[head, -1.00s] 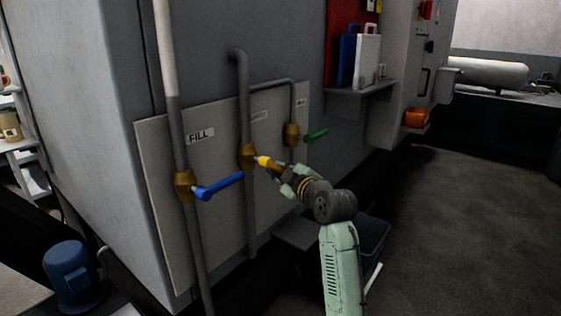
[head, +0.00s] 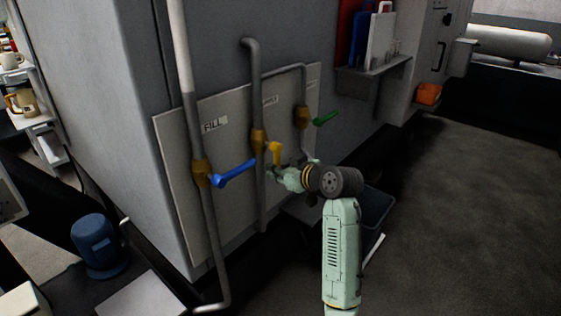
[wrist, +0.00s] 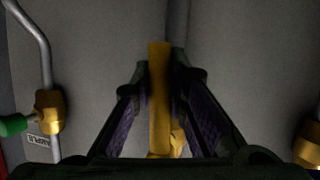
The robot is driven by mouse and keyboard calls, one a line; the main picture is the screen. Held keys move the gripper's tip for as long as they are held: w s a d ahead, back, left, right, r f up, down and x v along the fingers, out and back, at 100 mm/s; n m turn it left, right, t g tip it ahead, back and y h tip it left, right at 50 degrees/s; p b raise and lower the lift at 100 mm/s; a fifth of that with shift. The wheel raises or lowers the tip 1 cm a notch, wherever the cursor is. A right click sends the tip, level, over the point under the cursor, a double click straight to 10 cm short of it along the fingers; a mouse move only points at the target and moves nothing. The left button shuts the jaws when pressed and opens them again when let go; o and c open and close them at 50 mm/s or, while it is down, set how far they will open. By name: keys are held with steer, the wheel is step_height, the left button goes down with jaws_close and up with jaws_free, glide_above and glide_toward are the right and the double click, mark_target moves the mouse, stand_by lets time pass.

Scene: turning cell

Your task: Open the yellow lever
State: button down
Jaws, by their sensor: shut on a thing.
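The yellow lever (head: 276,152) is on the middle brass valve (head: 259,141), between the blue and green levers. It hangs downward in the head view, its lower end at my gripper (head: 279,173). In the wrist view the yellow lever (wrist: 159,95) runs upright between the two dark fingers of my gripper (wrist: 159,85). My gripper is shut on the lever. The lever's grip end is partly hidden by my gripper in the head view.
The blue lever (head: 233,174) sticks out to the left of my gripper, and the green lever (head: 324,118) is above right. Grey pipes run up the panel (head: 229,112). A shelf (head: 377,72) with boards is upper right. A dark bin (head: 375,220) stands behind my arm.

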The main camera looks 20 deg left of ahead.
steer(key=shift+s+a+m, duration=0.1)
steer(key=shift+s+m, duration=0.15)
steer(key=shift+m, duration=0.05)
steer(key=shift+f, duration=0.1)
steer(key=c, duration=1.6)
jaws_free()
steer(key=shift+o, duration=0.2)
steer(key=v, duration=1.2)
steer(key=shift+w, duration=0.15)
